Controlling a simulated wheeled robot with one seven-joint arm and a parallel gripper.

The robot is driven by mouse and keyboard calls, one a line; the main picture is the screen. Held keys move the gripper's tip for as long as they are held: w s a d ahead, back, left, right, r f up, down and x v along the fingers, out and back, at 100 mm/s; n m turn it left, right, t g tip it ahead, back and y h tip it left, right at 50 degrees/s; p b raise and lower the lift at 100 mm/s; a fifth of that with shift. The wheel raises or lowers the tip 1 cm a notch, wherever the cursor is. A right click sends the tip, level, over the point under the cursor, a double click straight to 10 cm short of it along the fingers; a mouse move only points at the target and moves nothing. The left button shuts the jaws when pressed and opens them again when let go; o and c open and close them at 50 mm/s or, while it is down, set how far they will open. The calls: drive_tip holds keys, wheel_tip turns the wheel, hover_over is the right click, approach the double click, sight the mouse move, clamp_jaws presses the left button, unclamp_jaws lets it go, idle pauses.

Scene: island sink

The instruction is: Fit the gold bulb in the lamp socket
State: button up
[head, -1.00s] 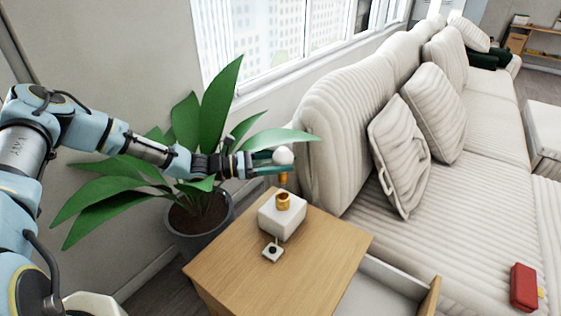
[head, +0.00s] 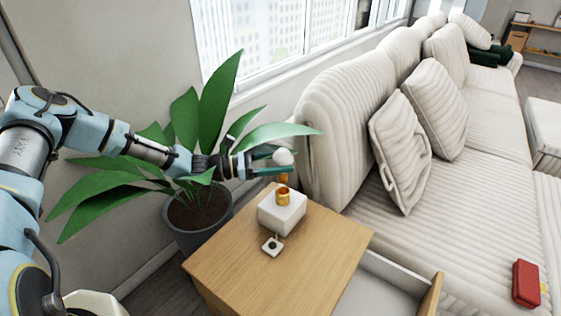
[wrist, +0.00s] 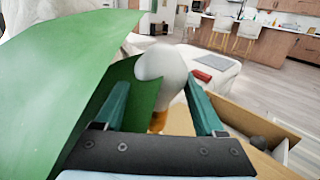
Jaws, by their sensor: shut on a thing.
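The bulb has a white globe (head: 283,157) and a gold base. My gripper (head: 273,167) is shut on the bulb, which is upright with its gold base down. The gold lamp socket (head: 283,197) stands on top of a white block-shaped lamp base (head: 281,216) on the wooden side table. The bulb's base is just above the socket in the head view; I cannot tell whether they touch. In the wrist view the bulb (wrist: 163,70) sits between the two green fingers, and the socket is hidden.
A potted plant (head: 198,215) stands beside the table, its leaves around my gripper; one large leaf (wrist: 62,85) covers the left of the wrist view. A small switch (head: 271,247) lies before the lamp. An open drawer (head: 385,290) and the sofa (head: 345,110) are to the right.

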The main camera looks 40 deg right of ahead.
sight(280, 181)
drive_tip(key=shift+f+b, duration=2.6)
drive_tip(key=shift+f, duration=1.35)
drive_tip(key=o, duration=1.5)
drive_tip(key=shift+c, duration=0.2)
drive_tip(key=b+v, duration=0.2)
drive_tip(key=v, duration=0.8)
drive_tip(key=shift+w+a, duration=0.25)
drive_tip(key=shift+a, duration=0.05)
